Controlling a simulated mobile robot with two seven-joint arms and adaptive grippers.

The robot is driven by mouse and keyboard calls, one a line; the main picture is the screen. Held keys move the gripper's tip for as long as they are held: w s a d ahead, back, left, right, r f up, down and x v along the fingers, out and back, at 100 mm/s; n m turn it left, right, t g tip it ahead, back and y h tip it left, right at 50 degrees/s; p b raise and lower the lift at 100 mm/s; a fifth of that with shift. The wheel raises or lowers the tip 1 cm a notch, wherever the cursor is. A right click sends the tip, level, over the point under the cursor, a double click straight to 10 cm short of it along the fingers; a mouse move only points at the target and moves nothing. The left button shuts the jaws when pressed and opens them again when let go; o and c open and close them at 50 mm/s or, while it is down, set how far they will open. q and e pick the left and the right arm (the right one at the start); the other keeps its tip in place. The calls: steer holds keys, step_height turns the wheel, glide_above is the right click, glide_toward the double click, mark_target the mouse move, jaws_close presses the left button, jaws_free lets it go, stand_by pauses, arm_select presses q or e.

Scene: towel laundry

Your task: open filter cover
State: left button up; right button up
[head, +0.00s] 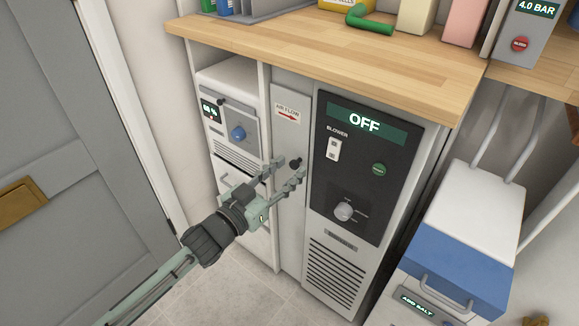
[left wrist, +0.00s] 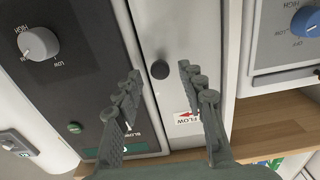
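The narrow grey panel (head: 291,128) with an AIR FLOW label and a red arrow stands between the white unit and the black control panel; it looks like the filter cover. It appears closed. Its black round knob (head: 295,162) shows near my left gripper (head: 289,170), which is open with its fingers reaching toward it. In the left wrist view the knob (left wrist: 160,69) sits between the tips of the open left gripper (left wrist: 160,76), apart from both fingers. The depth gap is hard to tell. My right gripper is in neither view.
The blower panel (head: 365,170) reading OFF is right of the cover, with a switch and dial. A white unit (head: 238,85) with a blue knob is left. A wooden counter (head: 340,55) overhangs above. A blue-and-white salt bin (head: 455,260) stands at right, a grey door (head: 75,130) at left.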

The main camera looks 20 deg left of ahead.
arm_select(q)
steer(key=shift+x, duration=0.8)
jaws_close()
